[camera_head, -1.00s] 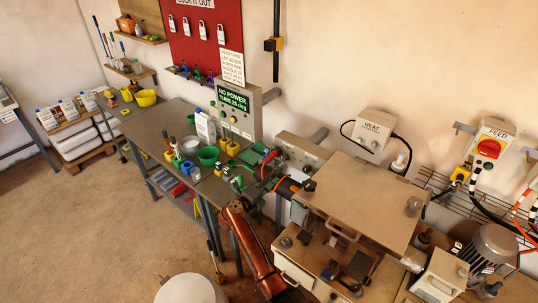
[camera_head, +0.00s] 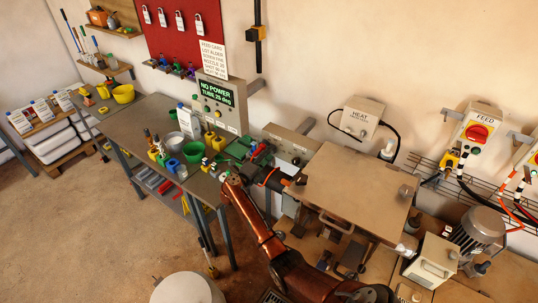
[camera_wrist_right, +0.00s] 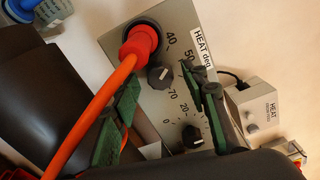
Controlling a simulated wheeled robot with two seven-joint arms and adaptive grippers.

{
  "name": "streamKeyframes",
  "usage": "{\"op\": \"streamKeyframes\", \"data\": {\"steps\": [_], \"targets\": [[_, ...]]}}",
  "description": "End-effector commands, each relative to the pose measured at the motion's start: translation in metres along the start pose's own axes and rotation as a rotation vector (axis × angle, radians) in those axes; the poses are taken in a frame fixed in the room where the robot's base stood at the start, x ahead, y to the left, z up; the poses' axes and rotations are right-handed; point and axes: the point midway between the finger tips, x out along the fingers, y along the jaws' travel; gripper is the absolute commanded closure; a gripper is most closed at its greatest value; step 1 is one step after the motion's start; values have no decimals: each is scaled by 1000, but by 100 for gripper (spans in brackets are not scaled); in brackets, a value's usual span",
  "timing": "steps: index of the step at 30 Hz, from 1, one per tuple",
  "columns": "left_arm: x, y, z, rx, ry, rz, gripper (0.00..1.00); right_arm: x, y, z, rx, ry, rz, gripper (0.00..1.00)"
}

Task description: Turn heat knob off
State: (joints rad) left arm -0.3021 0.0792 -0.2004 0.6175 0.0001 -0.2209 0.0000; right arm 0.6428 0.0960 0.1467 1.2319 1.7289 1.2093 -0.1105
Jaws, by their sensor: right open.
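The heat control box (camera_wrist_right: 178,40) is a grey panel labelled "HEAT deg". It also shows in the head view (camera_head: 290,144) on the wall. In the right wrist view it has two dark round knobs with white pointer lines: an upper knob (camera_wrist_right: 157,77) and a lower knob (camera_wrist_right: 193,137), with dial numbers around them. My right gripper (camera_wrist_right: 160,77) has green fingers, spread open. The upper knob appears between the fingertips; whether they touch it cannot be told. The lower knob is beside the right-hand finger. In the head view my right gripper (camera_head: 262,152) is small beside the box. My left gripper is out of view.
A red plug (camera_wrist_right: 138,45) with an orange cable enters the box close to the left-hand finger. A small HEAT box (camera_head: 357,117) is on the wall to the right. A brown flat cover (camera_head: 355,190) lies right of the gripper. Cups and bottles crowd the bench at left.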

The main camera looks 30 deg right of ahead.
Motion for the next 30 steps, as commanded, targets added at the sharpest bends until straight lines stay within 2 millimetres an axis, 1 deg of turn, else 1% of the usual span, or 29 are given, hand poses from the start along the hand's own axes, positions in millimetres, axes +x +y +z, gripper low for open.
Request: {"op": "streamKeyframes", "data": {"steps": [1, 3, 6, 11, 18, 23, 24, 30], "targets": [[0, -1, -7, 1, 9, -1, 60, 0, 0, 0, 0, 0, 0, 59], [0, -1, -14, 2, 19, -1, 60, 0, 0, 0, 1, 0, 1, 59], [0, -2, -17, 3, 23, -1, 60, 0, 0, -1, 1, 2, 0, 60], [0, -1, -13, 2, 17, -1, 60, 0, 0, -1, 1, 2, 0, 71], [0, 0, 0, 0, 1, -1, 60, 0, 0, -1, 1, 1, 0, 87], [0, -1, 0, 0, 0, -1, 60, 0, 0, -1, 1, 1, 1, 98], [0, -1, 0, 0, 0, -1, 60, 0, 0, -1, 1, 1, 1, 100], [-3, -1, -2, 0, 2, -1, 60, 0, 0, -1, -13, 1, 2, 100]]}}
